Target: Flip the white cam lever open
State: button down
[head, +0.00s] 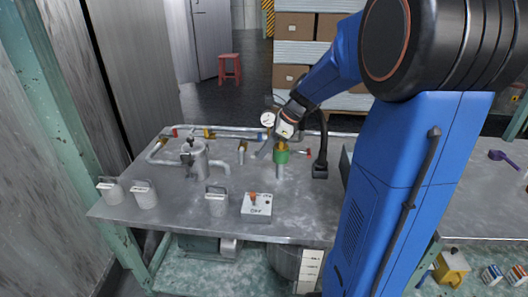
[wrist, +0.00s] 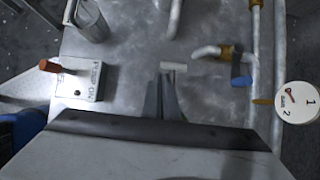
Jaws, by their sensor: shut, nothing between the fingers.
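A short white bar, which looks like the white cam lever (wrist: 174,67), lies crosswise just beyond my fingertips in the wrist view. I cannot tell whether the fingers touch it. I cannot make it out in the head view, where my arm and gripper cover that spot. My gripper (wrist: 165,80) is shut and empty, its two dark fingers together.
A switch box (wrist: 80,80) with an orange toggle stands left in the wrist view. A blue-handled valve (wrist: 240,75) and a round dial (wrist: 297,102) are at right. Pipes run along the bench (head: 310,215).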

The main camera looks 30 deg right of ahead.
jog(key=shift+r, duration=0.15)
dwell(0.8)
jog(key=shift+r, duration=0.7)
jog(key=shift+r, duration=0.1)
jog(key=v, duration=0.9)
jog(key=shift+r, duration=0.45)
